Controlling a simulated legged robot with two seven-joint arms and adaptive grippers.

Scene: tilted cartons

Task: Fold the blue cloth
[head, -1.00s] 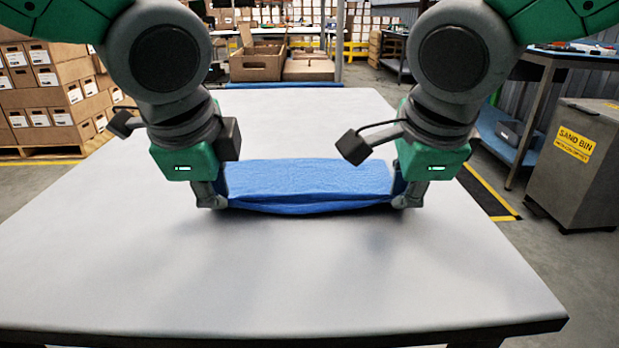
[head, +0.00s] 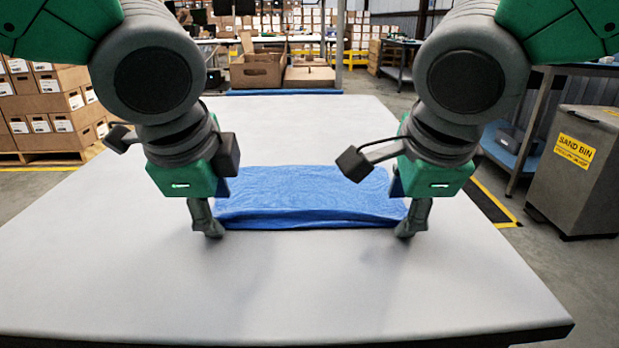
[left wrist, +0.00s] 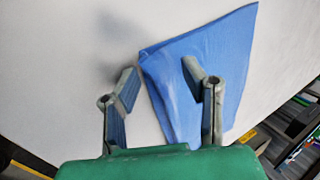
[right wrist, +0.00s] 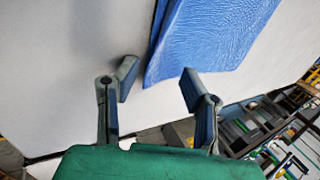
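The blue cloth (head: 300,195) lies folded into a wide, layered strip on the grey-white table, with a slightly rumpled front edge. It also shows in the left wrist view (left wrist: 220,50) and the right wrist view (right wrist: 220,35). My left gripper (head: 212,231) is low at the cloth's front left corner. Its fingers (left wrist: 158,80) are apart, one over the cloth and one beside it. My right gripper (head: 408,232) is low at the front right corner. Its fingers (right wrist: 158,77) are apart with nothing clamped between them. Finger contact with the cloth is unclear.
The table (head: 300,290) is clear in front of the cloth and behind it. Another blue strip (head: 285,92) lies along the table's far edge. A sand bin (head: 577,170) stands on the floor to the right, and stacked cartons (head: 50,105) stand to the left.

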